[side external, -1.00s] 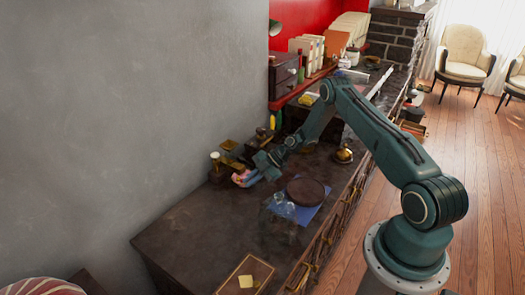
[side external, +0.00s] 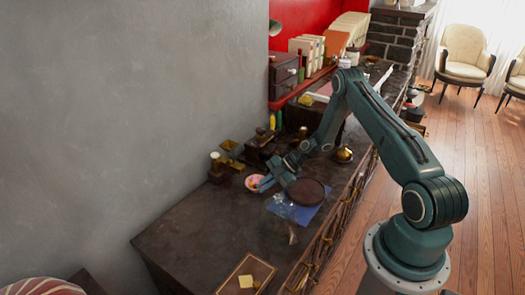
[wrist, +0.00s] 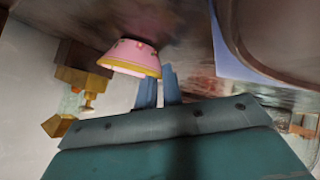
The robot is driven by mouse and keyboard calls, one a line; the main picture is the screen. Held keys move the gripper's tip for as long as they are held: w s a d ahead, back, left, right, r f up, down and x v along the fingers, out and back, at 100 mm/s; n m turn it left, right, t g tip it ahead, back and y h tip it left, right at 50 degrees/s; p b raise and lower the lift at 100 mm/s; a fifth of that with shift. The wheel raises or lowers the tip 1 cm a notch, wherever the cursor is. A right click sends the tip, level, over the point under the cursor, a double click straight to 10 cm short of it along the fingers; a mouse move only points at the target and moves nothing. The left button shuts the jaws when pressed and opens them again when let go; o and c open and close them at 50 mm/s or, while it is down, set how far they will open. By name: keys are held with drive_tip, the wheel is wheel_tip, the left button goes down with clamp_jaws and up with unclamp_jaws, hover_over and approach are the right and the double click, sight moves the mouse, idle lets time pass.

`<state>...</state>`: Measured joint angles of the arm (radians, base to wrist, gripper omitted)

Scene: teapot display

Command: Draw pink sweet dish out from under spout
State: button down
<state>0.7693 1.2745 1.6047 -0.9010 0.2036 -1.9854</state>
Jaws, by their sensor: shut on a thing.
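The pink sweet dish (side external: 253,183) is on the dark sideboard top in the side view, in front of the dark and brass pieces by the wall. In the wrist view the dish (wrist: 131,57) shows its pink side and yellow rim. My gripper (side external: 264,184) is shut on the dish's edge nearest the arm. Its blue fingers (wrist: 158,84) reach the dish's right edge in the wrist view; the exact contact is partly hidden. I cannot make out the spout clearly.
A dark round board (side external: 306,192) on a blue cloth (side external: 301,213) lies right of my gripper, with clear glassware (side external: 282,207) beside it. Brass pieces (side external: 230,148) stand by the wall. The sideboard top (side external: 200,235) is bare at the front left.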

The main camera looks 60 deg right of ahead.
drive_tip(key=c, duration=1.5)
unclamp_jaws()
drive_tip(key=v, duration=1.4)
drive_tip(key=shift+a, duration=0.1)
